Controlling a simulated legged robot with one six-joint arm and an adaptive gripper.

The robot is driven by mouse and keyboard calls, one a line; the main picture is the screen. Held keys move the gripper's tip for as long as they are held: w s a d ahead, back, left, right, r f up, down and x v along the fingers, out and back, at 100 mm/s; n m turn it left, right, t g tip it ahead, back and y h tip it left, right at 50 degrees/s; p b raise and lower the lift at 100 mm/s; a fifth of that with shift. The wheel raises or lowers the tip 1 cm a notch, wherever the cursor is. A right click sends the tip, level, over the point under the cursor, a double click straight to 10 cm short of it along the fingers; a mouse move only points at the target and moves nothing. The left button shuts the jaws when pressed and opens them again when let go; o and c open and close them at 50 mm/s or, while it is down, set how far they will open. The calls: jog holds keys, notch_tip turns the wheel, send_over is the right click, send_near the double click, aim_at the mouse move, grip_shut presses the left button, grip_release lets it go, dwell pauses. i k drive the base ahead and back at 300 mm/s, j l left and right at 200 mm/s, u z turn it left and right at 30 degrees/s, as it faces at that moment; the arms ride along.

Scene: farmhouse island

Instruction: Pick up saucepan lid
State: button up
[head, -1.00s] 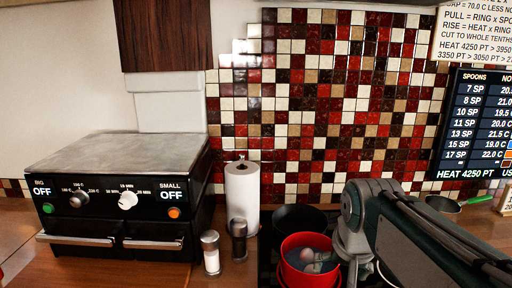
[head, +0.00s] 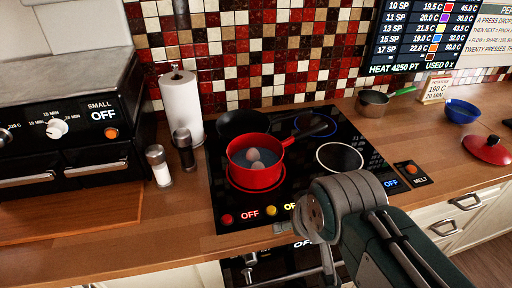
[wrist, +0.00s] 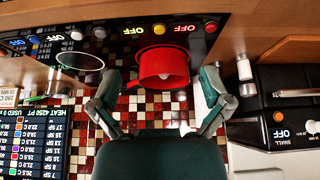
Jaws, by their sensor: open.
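The saucepan lid, red and domed with a dark knob (head: 488,149), lies on the wooden counter at the far right of the head view. It is not seen in the wrist view. My gripper (wrist: 161,74) is open and empty in the wrist view, its two fingers spread apart. The red saucepan (wrist: 164,66) shows beyond and between them. In the head view my arm reaches up in front of the cooktop, well left of the lid. The fingers cannot be made out clearly there.
The red saucepan (head: 262,177) with pale round things in liquid stands on the black cooktop (head: 215,190), beside a black pan (head: 240,122). A metal pan with a green handle (head: 373,103) and a blue bowl (head: 461,111) stand to the right. Bare counter lies around the lid.

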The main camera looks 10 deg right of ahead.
aim_at(489, 149)
jog(key=k+z, duration=0.15)
jog(key=z, duration=1.85)
jog(key=u, duration=1.95)
jog(key=z, duration=1.95)
